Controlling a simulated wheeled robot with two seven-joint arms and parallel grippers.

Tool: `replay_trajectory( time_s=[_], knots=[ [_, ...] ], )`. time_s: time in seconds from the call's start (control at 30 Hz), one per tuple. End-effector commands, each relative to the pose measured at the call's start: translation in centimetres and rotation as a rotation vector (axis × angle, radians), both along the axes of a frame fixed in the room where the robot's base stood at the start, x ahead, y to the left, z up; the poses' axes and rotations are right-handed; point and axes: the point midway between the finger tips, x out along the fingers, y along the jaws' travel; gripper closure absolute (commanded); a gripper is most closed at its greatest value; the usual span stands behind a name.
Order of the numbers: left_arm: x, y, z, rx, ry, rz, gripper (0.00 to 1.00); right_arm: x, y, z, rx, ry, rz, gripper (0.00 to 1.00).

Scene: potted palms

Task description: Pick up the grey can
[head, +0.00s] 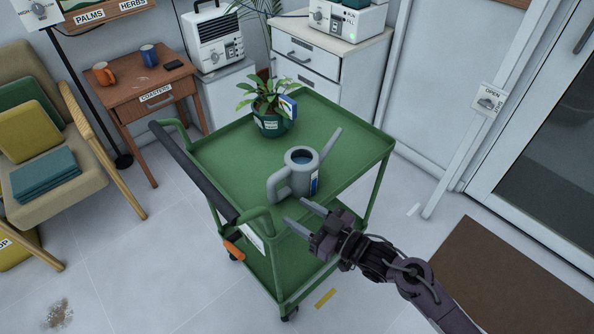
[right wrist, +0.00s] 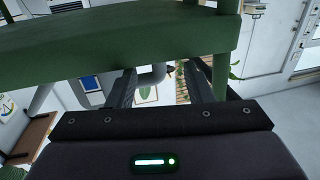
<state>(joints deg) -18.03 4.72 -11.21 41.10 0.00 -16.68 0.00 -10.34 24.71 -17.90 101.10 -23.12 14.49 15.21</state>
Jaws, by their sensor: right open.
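The grey can (head: 302,172) is a watering can with a long spout pointing up to the right, a handle on its left and a blue label. It stands upright on the top shelf of the green cart (head: 345,170). My right gripper (head: 298,213) is open and empty, at the cart's near edge, just in front of the can and apart from its body. In the right wrist view, its fingers (right wrist: 162,88) are spread, and a grey curved piece, seemingly the can's handle, shows beyond them. Whether the fingers are around the handle I cannot tell. My left gripper is out of view.
A potted plant (head: 270,118) with a blue tag stands on the cart behind the can. The cart's green rim (right wrist: 120,50) crosses close above the fingers in the wrist view. A black push handle (head: 192,170) is at the cart's left. The right side of the shelf is clear.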

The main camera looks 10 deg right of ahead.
Motion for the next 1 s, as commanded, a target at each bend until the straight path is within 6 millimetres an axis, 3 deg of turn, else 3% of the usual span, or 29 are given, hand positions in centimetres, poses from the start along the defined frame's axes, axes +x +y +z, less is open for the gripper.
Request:
replay_trajectory(
  time_s=[0.43,0.77,1.0],
  knots=[
    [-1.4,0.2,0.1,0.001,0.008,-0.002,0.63,4.4,4.1,0.9,0.002,-0.002,0.0,0.53],
    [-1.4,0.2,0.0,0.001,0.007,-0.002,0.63,5.0,4.8,0.8,0.0,0.0,0.001,0.53],
    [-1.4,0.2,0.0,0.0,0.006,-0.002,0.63,4.9,4.8,0.8,0.0,0.0,0.001,0.82]
  ],
)
